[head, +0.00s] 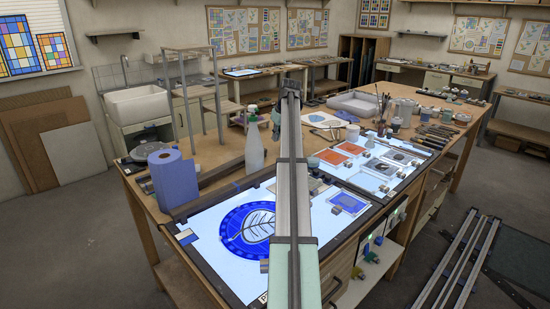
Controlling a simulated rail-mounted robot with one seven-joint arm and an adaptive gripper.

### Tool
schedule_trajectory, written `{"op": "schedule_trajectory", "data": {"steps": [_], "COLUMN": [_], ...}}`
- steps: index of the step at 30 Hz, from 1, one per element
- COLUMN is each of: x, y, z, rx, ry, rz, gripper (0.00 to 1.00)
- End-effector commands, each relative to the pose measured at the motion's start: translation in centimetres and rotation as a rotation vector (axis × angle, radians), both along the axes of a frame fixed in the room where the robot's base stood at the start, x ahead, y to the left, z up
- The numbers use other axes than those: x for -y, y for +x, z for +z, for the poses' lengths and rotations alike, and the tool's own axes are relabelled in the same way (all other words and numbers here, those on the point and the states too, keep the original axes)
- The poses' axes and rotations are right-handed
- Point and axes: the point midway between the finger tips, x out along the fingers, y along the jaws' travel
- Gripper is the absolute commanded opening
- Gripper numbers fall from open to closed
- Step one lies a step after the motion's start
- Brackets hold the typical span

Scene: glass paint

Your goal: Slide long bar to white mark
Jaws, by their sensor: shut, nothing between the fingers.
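A long dark bar (222,194) lies along the far edge of the near lit panel (205,219), running from the left corner toward my arm. My arm covers its right end. I cannot single out the white mark with certainty on the bright panel. My gripper (276,131) is small in the head view, beyond the bar, above the table and beside the spray bottle. It is shut and empty, apart from the bar.
A white spray bottle (254,139) and a blue paper roll (173,180) stand behind the panel. A blue round glass piece (232,222) lies on it. Glass pieces and jars crowd the right side. Wooden tabletop (220,152) shows between the roll and bottle.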

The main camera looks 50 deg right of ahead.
Motion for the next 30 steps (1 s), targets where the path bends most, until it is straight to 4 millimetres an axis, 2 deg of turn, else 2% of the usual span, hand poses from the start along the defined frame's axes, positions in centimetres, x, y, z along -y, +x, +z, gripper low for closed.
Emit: {"op": "schedule_trajectory", "data": {"steps": [8, 23, 24, 30], "x": [0.0, 0.5, 0.2, -0.1], "y": [0.5, 3.3, 2.1, -0.1], "z": [-1.3, -9.6, -9.2, -9.3], "rx": [-0.004, -0.004, -0.003, -0.002], "ry": [-0.016, -0.015, -0.017, -0.016], "rz": [0.054, 0.051, 0.048, 0.048], "gripper": [0.00, 0.00, 0.00, 0.00]}}
